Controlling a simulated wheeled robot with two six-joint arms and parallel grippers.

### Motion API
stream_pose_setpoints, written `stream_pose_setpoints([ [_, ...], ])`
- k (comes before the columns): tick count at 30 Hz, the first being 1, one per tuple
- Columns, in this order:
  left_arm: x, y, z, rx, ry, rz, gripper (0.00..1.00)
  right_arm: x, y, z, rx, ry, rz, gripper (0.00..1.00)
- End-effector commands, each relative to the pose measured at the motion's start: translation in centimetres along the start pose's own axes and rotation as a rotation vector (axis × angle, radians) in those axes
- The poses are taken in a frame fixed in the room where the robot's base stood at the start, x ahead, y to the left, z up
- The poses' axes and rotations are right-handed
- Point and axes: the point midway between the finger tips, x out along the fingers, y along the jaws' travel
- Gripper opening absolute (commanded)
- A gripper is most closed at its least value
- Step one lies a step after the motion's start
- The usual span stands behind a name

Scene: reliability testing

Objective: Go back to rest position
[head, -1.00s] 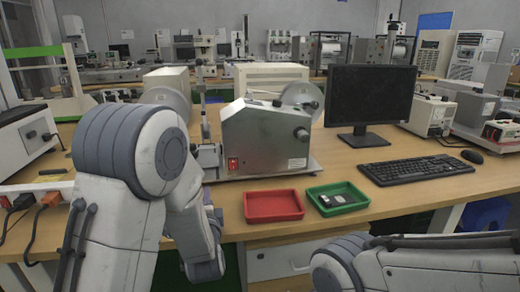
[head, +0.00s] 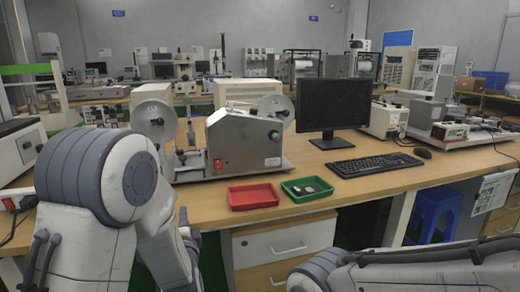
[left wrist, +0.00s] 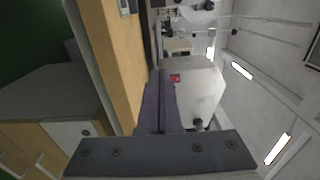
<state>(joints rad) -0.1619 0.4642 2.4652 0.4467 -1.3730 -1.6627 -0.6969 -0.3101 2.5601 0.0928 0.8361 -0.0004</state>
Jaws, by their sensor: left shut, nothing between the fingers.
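My left arm comes in from the left in the head view, with its gripper (head: 184,217) low in front of the desk's front edge, partly hidden by my arm. In the left wrist view the two fingers of the left gripper (left wrist: 161,80) lie together, shut and empty, with the desk edge beside them. My right arm shows as a link at the lower right of the head view; its gripper is out of the picture.
The wooden desk (head: 230,217) carries a grey testing machine (head: 240,145), a red tray (head: 253,195), a green tray (head: 307,189) with small items, a monitor (head: 334,112) and a keyboard (head: 376,164). Drawers (head: 283,243) and a blue stool (head: 432,212) stand below.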

Motion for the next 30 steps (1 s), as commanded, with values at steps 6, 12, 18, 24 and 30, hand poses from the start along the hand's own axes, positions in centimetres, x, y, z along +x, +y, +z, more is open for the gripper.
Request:
stream_pose_setpoints([
  [6,-0.4,0.5,-1.4,-0.065,0.038,0.056,0.00,0.0,0.0,0.0,0.000,0.000,0.000,0.91],
  [12,-1.3,1.2,-3.5,-0.165,0.093,0.149,0.00,0.0,0.0,0.0,0.000,0.000,0.000,0.91],
  [18,-3.3,2.3,-6.6,-0.306,0.162,0.306,0.00,0.0,0.0,0.0,0.000,0.000,0.000,0.91],
  [24,-7.6,3.8,-10.6,-0.478,0.223,0.557,0.00,0.0,0.0,0.0,0.000,0.000,0.000,0.91],
  [30,-17.0,5.7,-14.0,-0.647,0.192,0.976,0.00,0.0,0.0,0.0,0.000,0.000,0.000,0.91],
])
